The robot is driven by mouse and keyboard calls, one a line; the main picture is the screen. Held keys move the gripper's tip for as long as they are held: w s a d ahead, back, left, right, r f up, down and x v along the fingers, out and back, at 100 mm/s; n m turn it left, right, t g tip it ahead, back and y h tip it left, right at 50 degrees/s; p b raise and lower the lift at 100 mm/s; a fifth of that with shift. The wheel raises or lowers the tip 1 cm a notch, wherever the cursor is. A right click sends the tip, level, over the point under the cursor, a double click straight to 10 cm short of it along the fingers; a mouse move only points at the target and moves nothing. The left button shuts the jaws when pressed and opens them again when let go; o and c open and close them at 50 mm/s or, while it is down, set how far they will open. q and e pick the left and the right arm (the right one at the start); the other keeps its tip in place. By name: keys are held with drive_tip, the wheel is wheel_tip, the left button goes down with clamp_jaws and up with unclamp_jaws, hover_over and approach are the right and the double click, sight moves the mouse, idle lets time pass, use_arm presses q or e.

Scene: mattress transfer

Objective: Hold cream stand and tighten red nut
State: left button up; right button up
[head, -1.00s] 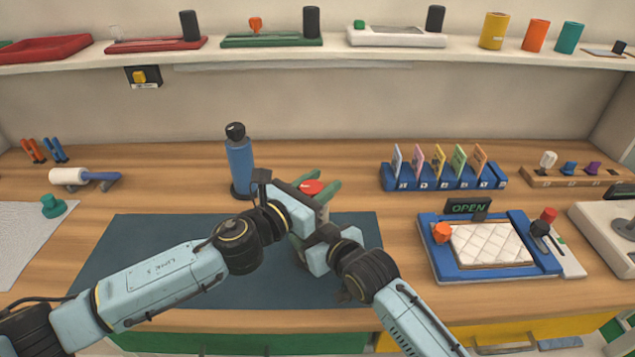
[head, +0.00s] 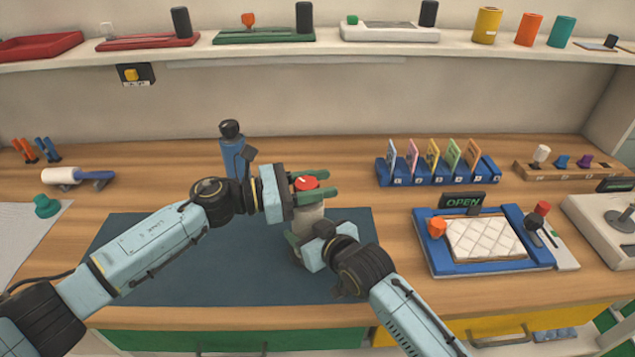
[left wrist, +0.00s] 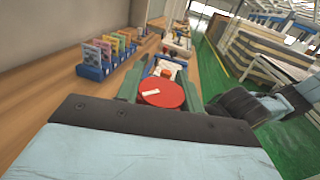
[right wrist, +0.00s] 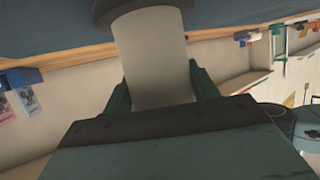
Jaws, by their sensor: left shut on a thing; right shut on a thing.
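The cream stand (head: 308,219) stands upright on the dark blue mat, partly hidden by my grippers. The red nut (head: 307,183) is on its top. My left gripper (head: 318,191) has its green fingers on either side of the nut. In the left wrist view the red nut (left wrist: 162,94) has a small white mark and sits between the fingers. My right gripper (head: 300,242) is shut on the stand's lower part. In the right wrist view the cream stand (right wrist: 152,60) lies between the fingers (right wrist: 162,98).
A blue bottle (head: 232,155) stands behind my left gripper. A blue tray with a quilted white pad (head: 485,239) and an OPEN sign (head: 463,202) is at the right. A blue card rack (head: 438,175) is at the back. The dark mat (head: 225,275) has free room in front.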

use_arm(q)
drive_tip(key=shift+w+a, duration=0.1)
use_arm(e)
drive_tip(key=shift+r, duration=0.2)
use_arm(q)
drive_tip(key=o, duration=1)
use_arm(e)
drive_tip(key=shift+w, duration=0.1)
use_arm(q)
drive_tip(key=v, duration=1.2)
use_arm(e)
drive_tip(key=o, duration=1.8)
drive_tip(key=shift+f, duration=0.1)
drive_tip(key=shift+c, duration=0.2)
